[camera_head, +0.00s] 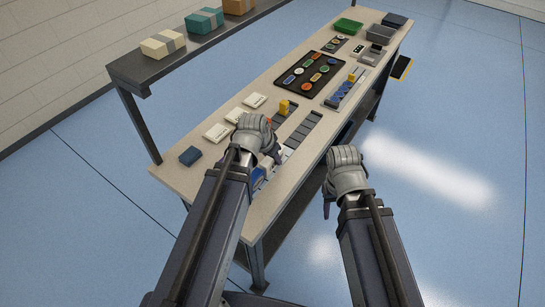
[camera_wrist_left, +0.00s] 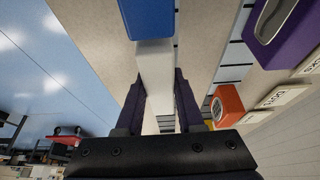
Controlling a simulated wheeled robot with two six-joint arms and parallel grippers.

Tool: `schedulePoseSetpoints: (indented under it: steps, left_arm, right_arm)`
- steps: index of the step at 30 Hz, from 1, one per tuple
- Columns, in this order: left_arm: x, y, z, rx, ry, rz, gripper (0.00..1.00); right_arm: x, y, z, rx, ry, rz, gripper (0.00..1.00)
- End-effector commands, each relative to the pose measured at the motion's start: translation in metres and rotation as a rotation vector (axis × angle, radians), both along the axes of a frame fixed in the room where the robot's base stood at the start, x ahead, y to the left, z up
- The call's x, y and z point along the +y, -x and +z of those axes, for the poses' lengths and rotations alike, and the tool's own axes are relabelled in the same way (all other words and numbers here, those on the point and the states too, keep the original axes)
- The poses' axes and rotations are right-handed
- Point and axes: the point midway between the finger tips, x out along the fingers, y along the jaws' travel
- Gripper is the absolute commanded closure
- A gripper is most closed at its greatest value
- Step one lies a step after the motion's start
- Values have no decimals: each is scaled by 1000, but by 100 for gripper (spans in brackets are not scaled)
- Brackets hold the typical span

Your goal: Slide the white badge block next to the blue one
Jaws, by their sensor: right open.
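The white badge block (camera_wrist_left: 156,75) is between the fingertips of my left gripper (camera_wrist_left: 160,82) in the left wrist view. Both fingers lie along its sides and appear to be shut on it. The blue badge block (camera_wrist_left: 147,18) is just beyond the far end of the white one; the two look touching or almost touching. My right gripper (camera_head: 335,185) is empty and open, off the bench's right edge.
A shelf (camera_head: 140,68) with boxes runs along the left. The floor right of the bench is clear.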

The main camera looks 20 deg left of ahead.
Motion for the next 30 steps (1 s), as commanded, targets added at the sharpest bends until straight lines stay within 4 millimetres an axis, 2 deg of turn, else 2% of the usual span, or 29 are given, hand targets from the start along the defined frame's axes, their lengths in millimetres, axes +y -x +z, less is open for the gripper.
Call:
schedulePoseSetpoints:
  steps: [1,9,20,26,30]
  left_arm:
    - [0,0,0,0,0,0,59]
    - [0,0,0,0,0,0,28]
    - [0,1,3,0,0,0,28]
    - [2,6,18,0,0,0,28]
    - [4,12,35,0,0,0,28]
  right_arm:
    - [0,0,0,0,0,0,50]
    - [0,0,0,0,0,0,50]
    - [0,0,3,0,0,0,50]
    - [0,0,18,0,0,0,50]
    - [0,0,35,0,0,0,50]
